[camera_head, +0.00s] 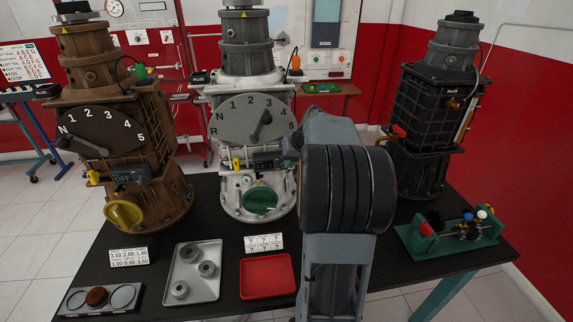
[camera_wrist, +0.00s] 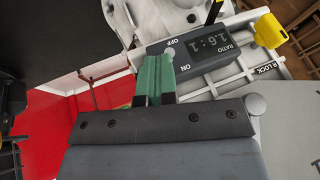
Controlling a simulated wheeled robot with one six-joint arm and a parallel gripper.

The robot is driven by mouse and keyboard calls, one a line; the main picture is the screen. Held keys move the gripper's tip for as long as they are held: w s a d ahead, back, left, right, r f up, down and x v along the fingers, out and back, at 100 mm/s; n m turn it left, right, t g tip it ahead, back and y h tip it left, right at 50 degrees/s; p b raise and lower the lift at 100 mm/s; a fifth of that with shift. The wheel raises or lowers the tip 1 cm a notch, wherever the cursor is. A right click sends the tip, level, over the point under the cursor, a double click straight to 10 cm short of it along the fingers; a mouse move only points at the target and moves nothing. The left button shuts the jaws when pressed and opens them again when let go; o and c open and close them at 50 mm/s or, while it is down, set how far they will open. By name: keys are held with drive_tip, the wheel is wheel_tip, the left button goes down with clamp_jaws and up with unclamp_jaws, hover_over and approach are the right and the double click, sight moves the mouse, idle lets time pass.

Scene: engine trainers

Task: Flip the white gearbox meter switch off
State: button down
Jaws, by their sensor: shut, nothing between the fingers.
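The white gearbox (camera_head: 228,192) stands at the middle of the black table, with its dark grey meter (camera_head: 267,161) on the front. In the wrist view the meter (camera_wrist: 200,55) appears upside down, with a lit display that reads about 1.6:1 and the labels RATIO, OFF and ON. My gripper (camera_wrist: 160,66) has green fingers that are shut and empty. Their tips are at the meter's end beside the OFF and ON labels; I cannot tell whether they touch. In the head view my arm hides most of the gripper.
A brown gearbox (camera_head: 90,85) stands left, its meter (camera_head: 130,175) reading OFF. A black gearbox (camera_head: 430,115) stands right. A grey tray (camera_head: 207,284), a red tray (camera_head: 268,279) and a green fixture (camera_head: 485,240) lie on the table. A yellow part (camera_wrist: 268,30) is beside the meter.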

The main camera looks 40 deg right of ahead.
drive_tip(key=shift+f+b, duration=0.3)
drive_tip(key=shift+b, duration=0.1)
drive_tip(key=t+b, duration=0.1)
drive_tip(key=b, duration=0.3)
drive_tip(key=t+h+b, duration=0.1)
drive_tip(key=b, duration=0.3)
drive_tip(key=t+b, duration=0.1)
drive_tip(key=b, duration=0.4)
drive_tip(key=shift+s+a+f+n+t+h, duration=0.25)
drive_tip(key=shift+s+f+n+t+h, duration=0.15)
drive_tip(key=shift+r, duration=0.15)
drive_tip(key=shift+r+p, duration=0.4)
drive_tip(key=shift+r, duration=0.25)
